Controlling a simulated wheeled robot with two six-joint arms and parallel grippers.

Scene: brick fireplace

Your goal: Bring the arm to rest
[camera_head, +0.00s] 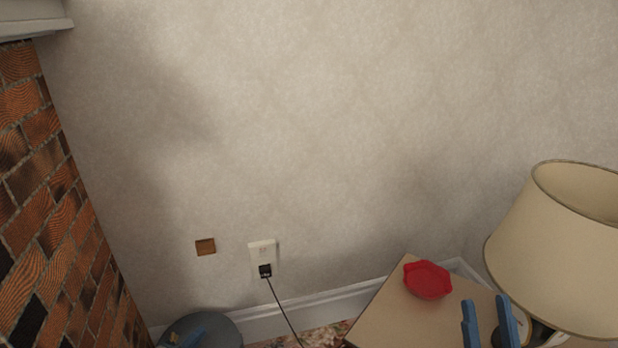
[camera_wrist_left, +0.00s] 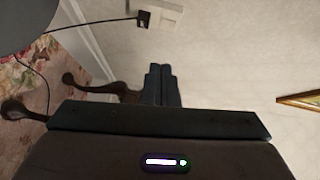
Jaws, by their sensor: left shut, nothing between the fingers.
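My left gripper (camera_wrist_left: 162,72) is shut and empty in the left wrist view, its dark fingertips together in front of the pale wall. In the head view a blue part of my left arm shows at the bottom left, in front of a dark grey round object (camera_head: 215,329); its fingertips are not clear there. My right gripper (camera_head: 487,310) shows at the bottom right in the head view. Its two blue fingers stand apart with nothing seen between them, over the small table (camera_head: 385,318).
A red dish (camera_head: 428,280) lies on the table, beside a lamp with a cream shade (camera_head: 560,255). A wall socket (camera_head: 262,252) holds a black plug (camera_head: 265,270) with a hanging cord. A brick fireplace (camera_head: 40,200) borders the left. Curved brown legs (camera_wrist_left: 100,87) show in the wrist view.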

